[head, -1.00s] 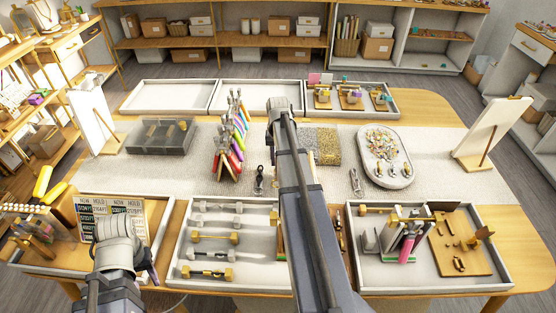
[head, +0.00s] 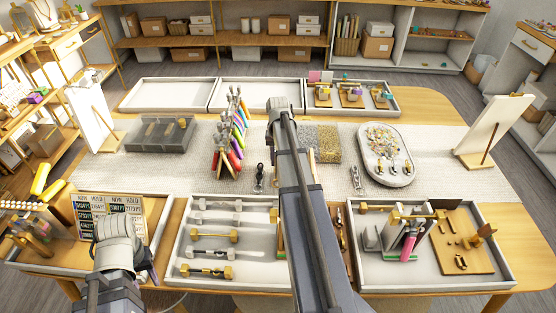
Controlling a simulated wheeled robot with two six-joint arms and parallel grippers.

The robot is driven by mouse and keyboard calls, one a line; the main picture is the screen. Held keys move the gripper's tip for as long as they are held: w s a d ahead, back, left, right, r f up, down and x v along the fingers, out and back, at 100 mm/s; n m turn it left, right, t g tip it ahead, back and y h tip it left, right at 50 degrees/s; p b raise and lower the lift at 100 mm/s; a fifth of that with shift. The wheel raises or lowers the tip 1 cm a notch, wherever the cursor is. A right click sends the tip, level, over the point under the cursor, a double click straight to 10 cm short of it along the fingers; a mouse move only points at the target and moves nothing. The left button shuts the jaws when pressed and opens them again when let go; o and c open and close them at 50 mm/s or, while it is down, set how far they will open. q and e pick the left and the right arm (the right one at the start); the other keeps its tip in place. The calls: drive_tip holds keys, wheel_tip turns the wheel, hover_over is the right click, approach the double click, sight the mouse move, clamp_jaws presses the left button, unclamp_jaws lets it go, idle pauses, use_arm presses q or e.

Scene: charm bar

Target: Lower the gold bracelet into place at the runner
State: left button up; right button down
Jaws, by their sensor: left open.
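The runner (head: 415,150) is a pale woven cloth across the middle of the table. My left gripper (head: 142,262) is at the lower left by the price board, mostly hidden behind its own thick grey wrist; it is open, and I see nothing in it. I cannot single out the gold bracelet for certain. A front tray (head: 173,245) holds gold and silver bars, some with chains. A dark slim item (head: 260,178) and a grey chain-like item (head: 356,179) lie on the runner.
Mirrors (head: 93,117) (head: 490,125) stand at both ends. A right tray (head: 425,284) holds tools.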

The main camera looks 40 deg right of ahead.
drive_tip(key=shift+f+b, duration=1.35)
drive_tip(key=shift+f, duration=0.1)
idle(2.2)
drive_tip(key=c, duration=0.6)
unclamp_jaws()
drive_tip(key=shift+r, duration=0.1)
wheel_tip(320, 180, up, 8)
drive_tip(key=p, duration=0.8)
drive_tip(key=shift+f, duration=0.2)
